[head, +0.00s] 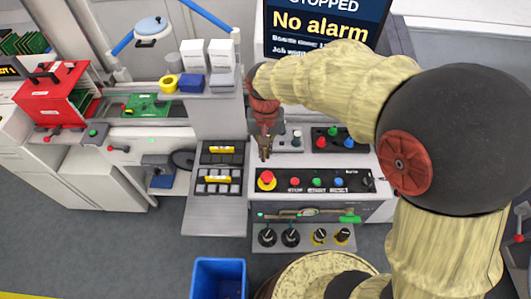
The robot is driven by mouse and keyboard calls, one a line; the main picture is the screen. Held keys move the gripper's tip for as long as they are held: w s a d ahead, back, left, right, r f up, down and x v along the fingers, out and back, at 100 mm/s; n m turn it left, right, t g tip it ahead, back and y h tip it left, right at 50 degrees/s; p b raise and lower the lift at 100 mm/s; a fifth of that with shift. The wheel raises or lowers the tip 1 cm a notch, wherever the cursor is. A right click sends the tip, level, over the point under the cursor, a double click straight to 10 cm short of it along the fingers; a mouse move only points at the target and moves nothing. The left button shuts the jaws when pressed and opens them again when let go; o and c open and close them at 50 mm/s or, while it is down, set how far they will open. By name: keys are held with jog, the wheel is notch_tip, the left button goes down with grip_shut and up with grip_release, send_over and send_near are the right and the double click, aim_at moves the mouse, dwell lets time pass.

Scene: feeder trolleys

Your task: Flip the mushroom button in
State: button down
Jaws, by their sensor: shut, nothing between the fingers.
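My gripper (264,157) points down just above and behind the button in the picture. Its fingers are shut with nothing between them. The fingertips look apart from the button, but the exact height gap cannot be told from this one view. My arm reaches in from the right and hides part of the machine behind.
Smaller red, green and blue buttons (317,182) stand right of the mushroom button. A dark button box (341,139) lies behind them. A screen (325,22) reads "STOPPED" and "No alarm". A blue bin (219,278) stands in front.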

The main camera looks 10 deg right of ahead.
aim_at(266, 177)
notch_tip(266, 177, down, 11)
jog(key=shift+f+b, duration=0.15)
jog(key=shift+b, duration=0.6)
notch_tip(266, 177, down, 2)
jog(key=shift+f+b, duration=0.25)
jog(key=shift+b, duration=0.2)
jog(key=shift+s, duration=0.2)
jog(key=shift+f, duration=0.1)
jog(key=shift+s, duration=0.1)
notch_tip(266, 177, up, 15)
jog(key=p, duration=0.4)
jog(key=shift+w, duration=0.4)
jog(key=shift+f, duration=0.1)
